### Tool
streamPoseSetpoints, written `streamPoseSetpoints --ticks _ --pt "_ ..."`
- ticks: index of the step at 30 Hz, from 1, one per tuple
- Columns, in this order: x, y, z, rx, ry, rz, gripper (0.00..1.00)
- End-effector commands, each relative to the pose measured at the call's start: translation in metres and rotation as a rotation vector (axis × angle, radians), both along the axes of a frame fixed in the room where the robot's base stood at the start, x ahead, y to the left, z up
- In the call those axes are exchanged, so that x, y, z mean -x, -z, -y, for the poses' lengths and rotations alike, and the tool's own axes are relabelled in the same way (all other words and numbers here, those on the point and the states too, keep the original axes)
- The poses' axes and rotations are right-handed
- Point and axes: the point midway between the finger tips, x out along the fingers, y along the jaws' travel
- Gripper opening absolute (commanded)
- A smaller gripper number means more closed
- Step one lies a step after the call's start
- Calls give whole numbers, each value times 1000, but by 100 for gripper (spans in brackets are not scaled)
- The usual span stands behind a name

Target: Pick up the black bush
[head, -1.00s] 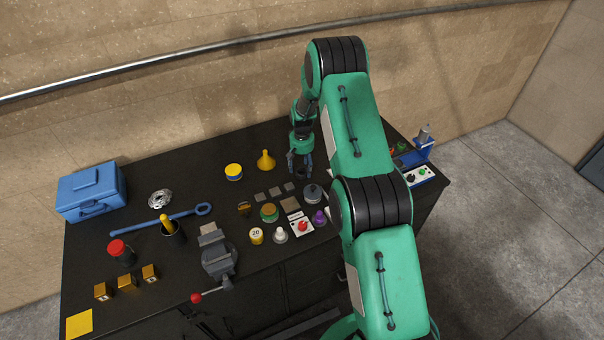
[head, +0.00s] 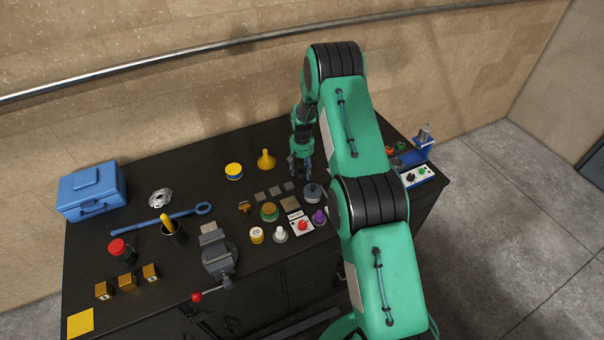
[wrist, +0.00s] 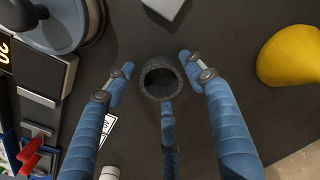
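The black bush (wrist: 148,84) is a dark, speckled ring with an open bore, seen from above in the wrist view. It stands on the black bench top. My gripper (wrist: 157,66) is open, with blue fingers to the left and right of the bush and a third finger below it in the picture. Clear gaps show between the bush and the left and right fingers. The third finger's tip overlaps the bush's lower edge in view; I cannot tell if it touches. In the head view my gripper (head: 301,171) is low over the bench, and the bush cannot be made out.
A yellow funnel (head: 266,160) stands left of my gripper; it also shows in the wrist view (wrist: 290,56). A grey round pot (head: 313,193) is close in front. Small grey plates (head: 275,190) lie nearby. A blue-and-white control box (head: 418,176) is at the right.

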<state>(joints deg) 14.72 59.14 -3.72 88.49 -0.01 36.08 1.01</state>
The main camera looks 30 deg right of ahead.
Motion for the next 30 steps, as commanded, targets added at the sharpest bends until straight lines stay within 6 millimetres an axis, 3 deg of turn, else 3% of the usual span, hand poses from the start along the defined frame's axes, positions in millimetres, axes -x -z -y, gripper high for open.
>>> streamPoseSetpoints --ticks 1,4,19,30 --pt "0 0 0 0 0 0 40" --pt "0 0 0 0 0 0 22" --pt "0 -5 0 0 0 1 22" --pt "-1 -41 0 1 0 2 22"
